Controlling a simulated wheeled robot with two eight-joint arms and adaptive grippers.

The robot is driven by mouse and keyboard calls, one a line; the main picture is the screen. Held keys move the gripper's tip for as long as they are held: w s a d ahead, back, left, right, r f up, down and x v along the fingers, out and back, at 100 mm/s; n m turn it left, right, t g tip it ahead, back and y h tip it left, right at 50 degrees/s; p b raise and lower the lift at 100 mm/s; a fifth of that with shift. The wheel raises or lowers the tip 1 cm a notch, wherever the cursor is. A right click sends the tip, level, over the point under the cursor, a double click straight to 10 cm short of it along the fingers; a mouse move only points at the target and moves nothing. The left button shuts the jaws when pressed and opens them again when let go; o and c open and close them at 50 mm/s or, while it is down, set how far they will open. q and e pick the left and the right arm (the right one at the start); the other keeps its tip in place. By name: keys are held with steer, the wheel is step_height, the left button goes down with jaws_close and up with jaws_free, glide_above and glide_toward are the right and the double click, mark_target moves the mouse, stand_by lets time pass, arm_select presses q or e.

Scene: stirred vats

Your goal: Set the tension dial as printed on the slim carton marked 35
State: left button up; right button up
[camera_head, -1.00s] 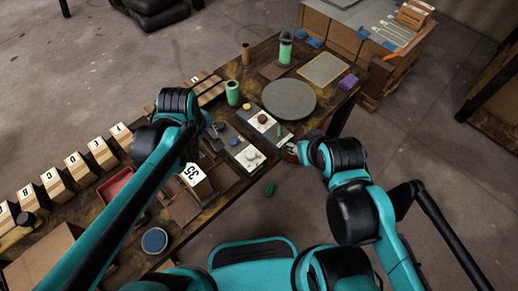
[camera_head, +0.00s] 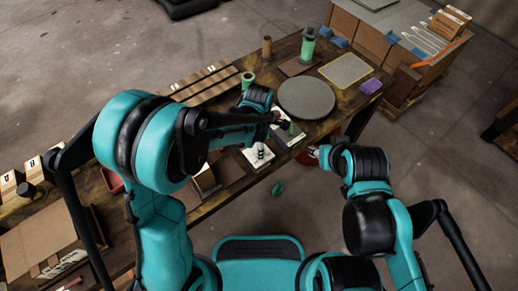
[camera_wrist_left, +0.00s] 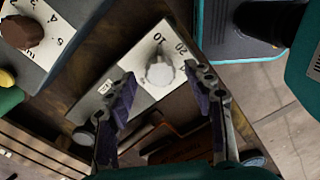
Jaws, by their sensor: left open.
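In the left wrist view a pale round knob (camera_wrist_left: 160,72) sits on a white dial plate (camera_wrist_left: 150,98) with printed numbers, 10 and 20 among them. My left gripper (camera_wrist_left: 161,74) is open, its two dark fingers on either side of this knob, with gaps visible. In the head view this white dial plate (camera_head: 252,163) is near the front table edge, partly covered by my left arm. A second dial with a brown knob (camera_wrist_left: 22,32) is beside it. The carton marked 35 is not readable now, behind my left arm. My right gripper (camera_head: 314,152) is off the table's front edge; its jaws are unclear.
A small green item (camera_head: 277,189) lies in front of the table. Marked cartons (camera_head: 10,183) stand at far left.

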arm_select(q)
steer(key=shift+f, duration=0.55)
steer(key=c, duration=1.2)
steer(key=shift+o, duration=0.2)
steer(key=shift+m, duration=0.3)
steer(key=m, duration=0.4)
steer(key=shift+b, duration=0.3)
steer(key=shift+m, duration=2.5)
